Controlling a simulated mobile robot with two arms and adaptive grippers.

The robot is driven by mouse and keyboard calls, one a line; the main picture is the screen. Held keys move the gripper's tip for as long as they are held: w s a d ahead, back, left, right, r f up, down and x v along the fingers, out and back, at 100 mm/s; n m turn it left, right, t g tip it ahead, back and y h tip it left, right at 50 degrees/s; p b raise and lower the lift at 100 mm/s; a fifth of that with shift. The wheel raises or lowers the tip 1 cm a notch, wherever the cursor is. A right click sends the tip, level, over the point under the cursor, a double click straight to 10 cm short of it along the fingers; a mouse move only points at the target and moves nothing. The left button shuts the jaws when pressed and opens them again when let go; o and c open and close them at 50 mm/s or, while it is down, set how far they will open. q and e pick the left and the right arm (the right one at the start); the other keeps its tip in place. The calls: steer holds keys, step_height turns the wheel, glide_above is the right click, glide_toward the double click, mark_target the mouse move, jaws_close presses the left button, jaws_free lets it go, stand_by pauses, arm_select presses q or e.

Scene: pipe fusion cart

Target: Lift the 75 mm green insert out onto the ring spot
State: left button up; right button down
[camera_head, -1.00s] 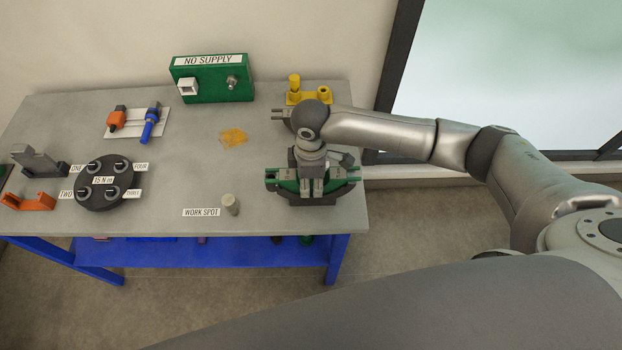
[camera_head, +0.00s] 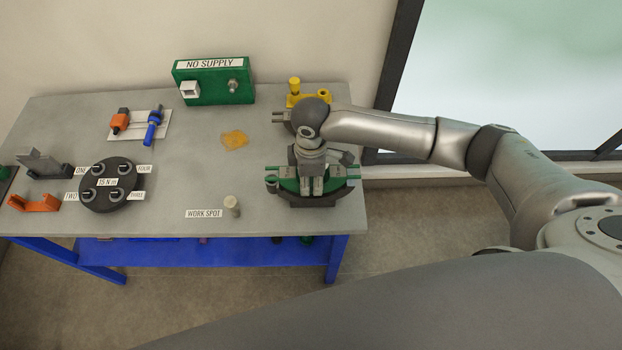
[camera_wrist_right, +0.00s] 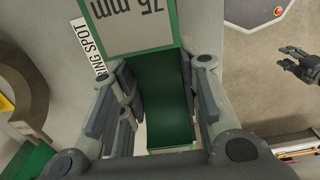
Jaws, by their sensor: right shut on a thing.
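The green insert with a "75 mm" label (camera_wrist_right: 165,85) lies between the fingers of my right gripper (camera_wrist_right: 160,105) in the right wrist view. In the head view my right gripper (camera_head: 312,187) points down at the dark, green-topped assembly (camera_head: 315,201) at the table's right end. It is shut on the insert; whether the insert is clear of its seat I cannot tell. A partly covered label reading "...ING SPOT" (camera_wrist_right: 88,47) lies left of the insert in the wrist view. My left gripper (camera_wrist_right: 287,60) shows open at the right edge there, away from the table.
A grey post (camera_head: 232,206) stands by the "WORK SPOT" label (camera_head: 204,213), left of the assembly. A yellow holder (camera_head: 307,98) and green "NO SUPPLY" box (camera_head: 213,84) stand behind. A dark round plate (camera_head: 108,184) is at left. The table middle is mostly clear, with an orange patch (camera_head: 234,139).

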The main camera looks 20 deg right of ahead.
mark_target(311, 179)
steer(key=shift+r+p, duration=1.7)
steer(key=shift+r, duration=0.35)
